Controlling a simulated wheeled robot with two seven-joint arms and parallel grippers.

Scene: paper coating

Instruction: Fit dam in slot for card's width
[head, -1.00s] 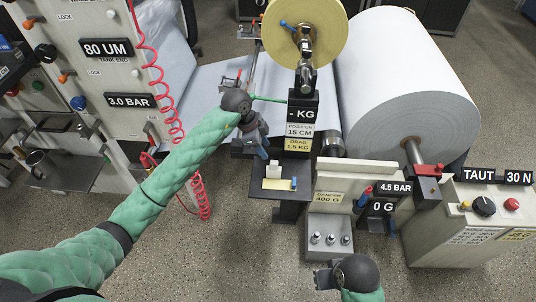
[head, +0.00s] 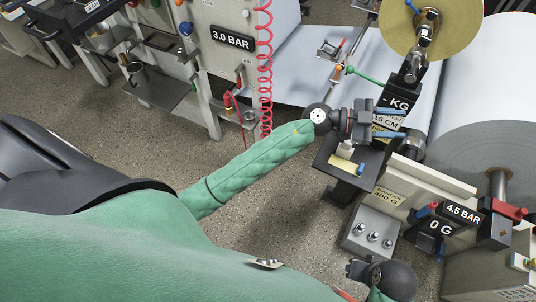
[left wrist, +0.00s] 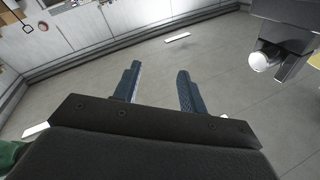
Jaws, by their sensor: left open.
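My left gripper (head: 403,123) is open and points right, in front of the black KG post (head: 399,103). In the left wrist view its two blue fingers (left wrist: 160,72) are apart with nothing between them. Below it in the head view is a small black shelf (head: 331,181). On the shelf are a pale block (head: 345,150) and a yellow card (head: 343,163) with a blue piece (head: 361,168) at its end. I cannot tell which piece is the dam, and no slot is clearly visible. My right gripper (head: 355,270) is at the bottom edge, its fingers unclear.
A red coiled hose (head: 265,80) hangs left of my left gripper. Floor is open between.

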